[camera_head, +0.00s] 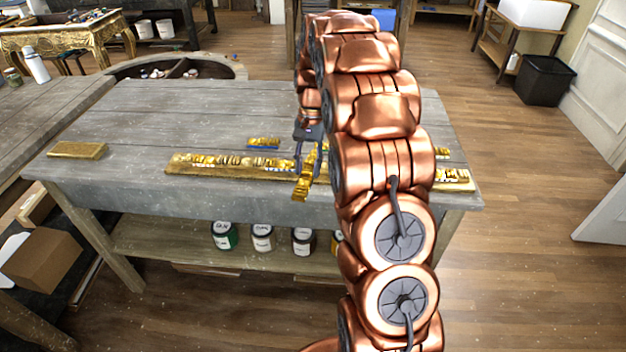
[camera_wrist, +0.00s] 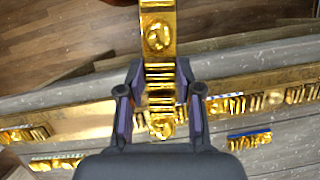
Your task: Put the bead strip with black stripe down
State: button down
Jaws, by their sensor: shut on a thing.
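A gold bead strip (camera_head: 302,187), which also shows in the wrist view (camera_wrist: 158,35), is between the fingers of my gripper (camera_head: 308,155). My gripper, also in the wrist view (camera_wrist: 159,97), is shut on it. The strip juts past the fingers, over the front part of the grey workbench (camera_head: 230,110). I see no black stripe on its visible side. A long gilt board (camera_head: 185,169) lies along the bench behind and below the strip, with several ornate gold pieces on it. I cannot tell whether the strip touches anything below.
A gold piece with a blue stripe (camera_head: 263,143) lies behind the board. A plain gold block (camera_head: 77,150) lies at the bench's left. My arm hides part of the board and bench. Bench space behind the board at left is bare. Jars (camera_head: 263,237) stand on the lower shelf.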

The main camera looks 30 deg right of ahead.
jog(key=s+d+f+m+t+b, duration=0.2)
jog(key=s+d+m+t+b, duration=0.2)
jog(key=s+d+m+b, duration=0.9)
jog(key=w+d+m+p, duration=0.1)
jog(key=w+d+p, duration=0.1)
jog(key=w, duration=0.1)
jog(key=w+d+f+m+p, duration=0.1)
jog(key=w+d+p, duration=0.2)
jog(key=w+d+m+p, duration=0.1)
jog(key=w+d+p, duration=0.2)
jog(key=w, duration=0.1)
jog(key=shift+d+f, duration=0.15)
jog(key=shift+f, duration=0.1)
jog(key=shift+w+f, duration=0.15)
jog(key=shift+w, duration=0.05)
jog(key=shift+f+p, duration=0.7)
jog(key=shift+f, duration=0.95)
jog(key=shift+f, duration=0.1)
jog(key=c, duration=0.8)
grip_release()
jog(key=shift+o, duration=0.2)
